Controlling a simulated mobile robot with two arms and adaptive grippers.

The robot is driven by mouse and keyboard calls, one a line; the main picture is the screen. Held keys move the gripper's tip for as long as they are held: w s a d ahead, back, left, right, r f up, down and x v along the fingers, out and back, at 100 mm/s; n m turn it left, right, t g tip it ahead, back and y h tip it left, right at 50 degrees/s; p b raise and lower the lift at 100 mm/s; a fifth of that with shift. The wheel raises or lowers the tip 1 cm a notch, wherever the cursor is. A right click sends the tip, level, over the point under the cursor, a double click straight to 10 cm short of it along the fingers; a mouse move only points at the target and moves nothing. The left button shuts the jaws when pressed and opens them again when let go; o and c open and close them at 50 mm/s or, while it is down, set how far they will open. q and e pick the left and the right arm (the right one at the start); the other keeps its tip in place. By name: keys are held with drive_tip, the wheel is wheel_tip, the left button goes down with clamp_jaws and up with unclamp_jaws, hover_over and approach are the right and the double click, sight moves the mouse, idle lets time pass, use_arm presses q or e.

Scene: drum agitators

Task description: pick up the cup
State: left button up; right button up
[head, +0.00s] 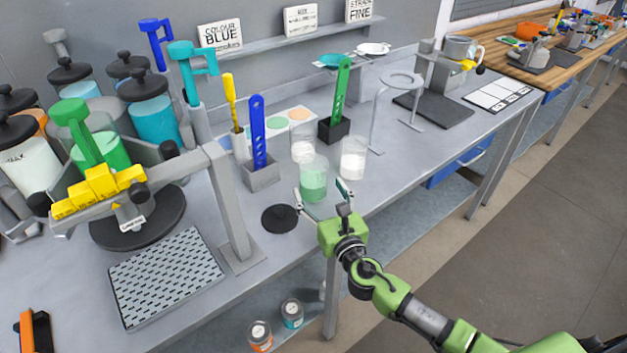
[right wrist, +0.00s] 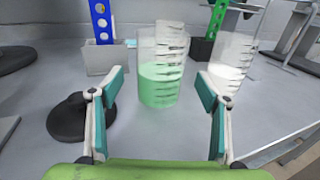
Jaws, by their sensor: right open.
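A clear graduated cup (head: 313,180) with green liquid stands upright on the grey bench. In the right wrist view the cup (right wrist: 160,75) sits straight ahead, beyond the gap between my fingertips. My right gripper (head: 323,198) is open and empty in front of the cup, with a finger on either side of the line to it. Its teal pads also show in the right wrist view (right wrist: 160,90). A second clear cup (head: 353,160) with white contents stands just right of the green one, and another cup (head: 303,143) stands behind. My left gripper is not in view.
A black round lid (head: 279,218) lies left of my right gripper. A grey holder (head: 261,176) with a blue slotted paddle and a black holder (head: 333,131) with a green one stand behind. A ring stand (head: 375,125) is to the right.

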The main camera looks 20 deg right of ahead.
sight(318, 187)
drive_tip(key=shift+w, duration=2.3)
drive_tip(key=c, duration=1.4)
